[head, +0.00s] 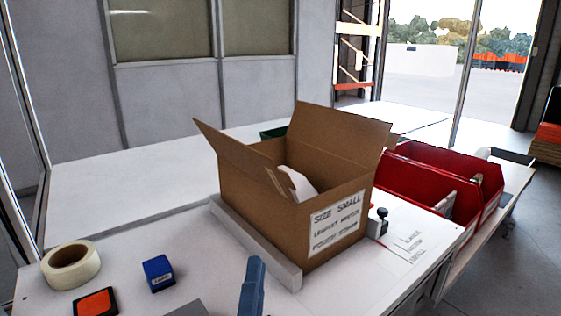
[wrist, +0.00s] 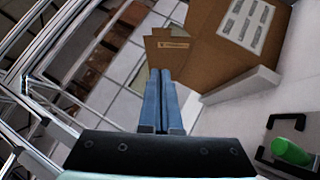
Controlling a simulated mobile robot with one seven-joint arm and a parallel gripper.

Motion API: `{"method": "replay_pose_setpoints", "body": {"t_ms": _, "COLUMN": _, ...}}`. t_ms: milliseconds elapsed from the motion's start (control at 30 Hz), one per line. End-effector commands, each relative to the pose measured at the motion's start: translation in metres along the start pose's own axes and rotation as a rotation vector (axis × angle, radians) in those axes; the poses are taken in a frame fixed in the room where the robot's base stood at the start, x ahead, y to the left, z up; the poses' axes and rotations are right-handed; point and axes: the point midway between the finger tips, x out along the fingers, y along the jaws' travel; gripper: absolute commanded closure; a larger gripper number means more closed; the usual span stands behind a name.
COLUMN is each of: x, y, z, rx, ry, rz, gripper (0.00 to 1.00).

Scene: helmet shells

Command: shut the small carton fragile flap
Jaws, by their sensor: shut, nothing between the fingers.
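The small carton (head: 325,225) stands open on the white table, with a "SIZE SMALL" label on its near side. One flap (head: 222,150) leans out at the left, and a larger flap (head: 343,132) stands up at the far right. A narrow flap (head: 289,184) shows at the near left, and something white is inside. In the wrist view the carton (wrist: 205,70) has a flap with a small unreadable label (wrist: 172,45); I cannot tell which flap is marked fragile. My gripper (head: 255,262) has blue fingers, shut and empty (wrist: 160,72), in front of the carton and apart from it.
A pale bar (head: 255,245) lies along the carton's left side. A tape roll (head: 70,264), a blue box (head: 158,273) and an orange pad (head: 96,302) lie at the left front. Red bins (head: 425,180) and a black-knobbed stamp (head: 379,222) are at the right. The table's back left is clear.

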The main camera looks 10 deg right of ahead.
Motion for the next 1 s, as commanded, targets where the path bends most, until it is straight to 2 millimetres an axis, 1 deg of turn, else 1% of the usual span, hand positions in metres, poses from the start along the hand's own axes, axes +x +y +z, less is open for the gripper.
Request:
{"method": "replay_pose_setpoints", "body": {"t_ms": 33, "x": -0.001, "y": 0.000, "z": -0.001, "rx": -0.037, "ry": 0.006, "rz": -0.008, "gripper": 1.00}}
{"method": "replay_pose_setpoints", "body": {"t_ms": 133, "x": 0.001, "y": -0.002, "z": -0.003, "rx": -0.068, "ry": 0.009, "rz": -0.009, "gripper": 1.00}}
{"method": "replay_pose_setpoints", "body": {"t_ms": 233, "x": 0.010, "y": -0.002, "z": -0.002, "rx": -0.068, "ry": 0.007, "rz": -0.008, "gripper": 1.00}}
{"method": "replay_pose_setpoints", "body": {"t_ms": 367, "x": 0.032, "y": -0.001, "z": -0.002, "rx": -0.066, "ry": 0.006, "rz": -0.007, "gripper": 1.00}}
{"method": "replay_pose_setpoints", "body": {"t_ms": 700, "x": 0.095, "y": -0.002, "z": -0.002, "rx": -0.063, "ry": 0.006, "rz": -0.007, "gripper": 1.00}}
{"method": "replay_pose_setpoints", "body": {"t_ms": 733, "x": 0.100, "y": -0.002, "z": -0.002, "rx": -0.063, "ry": 0.006, "rz": -0.007, "gripper": 1.00}}
{"method": "replay_pose_setpoints", "body": {"t_ms": 800, "x": 0.109, "y": 0.001, "z": 0.009, "rx": -0.064, "ry": 0.004, "rz": -0.011, "gripper": 1.00}}
{"method": "replay_pose_setpoints", "body": {"t_ms": 900, "x": 0.118, "y": 0.000, "z": 0.018, "rx": -0.064, "ry": 0.004, "rz": -0.010, "gripper": 1.00}}
{"method": "replay_pose_setpoints", "body": {"t_ms": 1000, "x": 0.123, "y": -0.001, "z": 0.022, "rx": -0.064, "ry": 0.006, "rz": -0.009, "gripper": 1.00}}
